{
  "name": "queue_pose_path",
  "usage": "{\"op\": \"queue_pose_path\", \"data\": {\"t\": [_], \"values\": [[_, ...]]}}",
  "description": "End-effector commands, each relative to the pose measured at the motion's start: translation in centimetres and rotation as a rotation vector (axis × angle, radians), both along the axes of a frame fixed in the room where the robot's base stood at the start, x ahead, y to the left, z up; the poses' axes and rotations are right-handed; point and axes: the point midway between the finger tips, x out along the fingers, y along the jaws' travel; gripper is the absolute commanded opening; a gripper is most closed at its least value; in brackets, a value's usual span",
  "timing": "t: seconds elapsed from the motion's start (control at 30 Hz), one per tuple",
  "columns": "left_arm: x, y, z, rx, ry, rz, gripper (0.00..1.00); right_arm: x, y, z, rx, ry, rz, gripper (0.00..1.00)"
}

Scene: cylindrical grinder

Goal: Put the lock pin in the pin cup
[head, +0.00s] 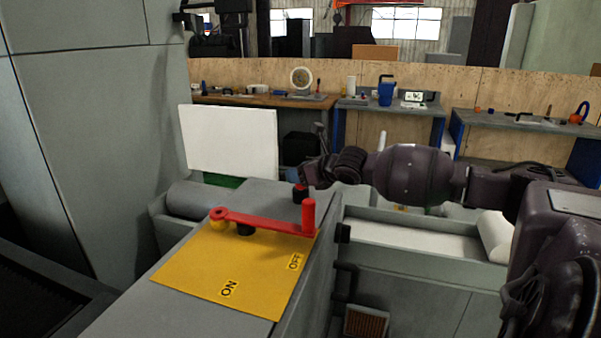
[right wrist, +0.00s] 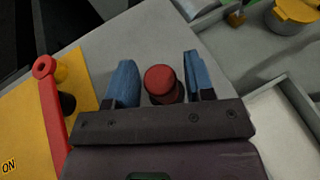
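A red-topped pin with a dark body, which looks like the lock pin (head: 300,193), stands upright on the grey machine top behind the yellow plate. It also shows in the right wrist view (right wrist: 163,82). My right gripper (head: 311,176) is above it. Its blue fingers (right wrist: 161,72) are on either side of the red top, with gaps on both sides, so it is open. I cannot make out a pin cup for certain. My left gripper is not in view.
A red lever (head: 265,222) with an upright handle lies across the yellow ON/OFF plate (head: 217,272). A yellow-topped round part (right wrist: 295,10) is at the upper right of the wrist view. A grey trough (head: 415,240) lies right of the machine top. Workbenches (head: 390,106) stand behind.

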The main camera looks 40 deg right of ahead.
Motion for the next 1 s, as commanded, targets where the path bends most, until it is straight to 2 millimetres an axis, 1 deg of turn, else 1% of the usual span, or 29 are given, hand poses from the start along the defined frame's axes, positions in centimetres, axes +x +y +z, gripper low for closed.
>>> {"op": "queue_pose_path", "data": {"t": [0.27, 0.37, 0.47, 0.77, 1.0], "values": [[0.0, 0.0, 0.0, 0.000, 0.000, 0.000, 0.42, 0.0, 0.0, 0.1, 0.000, 0.000, 0.000, 0.56], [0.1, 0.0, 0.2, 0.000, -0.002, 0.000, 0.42, 0.0, 0.0, 0.4, 0.001, -0.001, 0.000, 0.56], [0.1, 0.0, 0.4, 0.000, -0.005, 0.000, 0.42, -0.5, -0.1, 0.6, -0.001, -0.001, -0.001, 0.56], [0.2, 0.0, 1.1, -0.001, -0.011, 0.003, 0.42, -3.5, -0.4, 1.8, -0.002, 0.000, 0.000, 0.56], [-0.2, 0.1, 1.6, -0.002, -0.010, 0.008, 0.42, -5.7, -0.4, 2.8, -0.002, 0.001, 0.002, 0.56]]}}
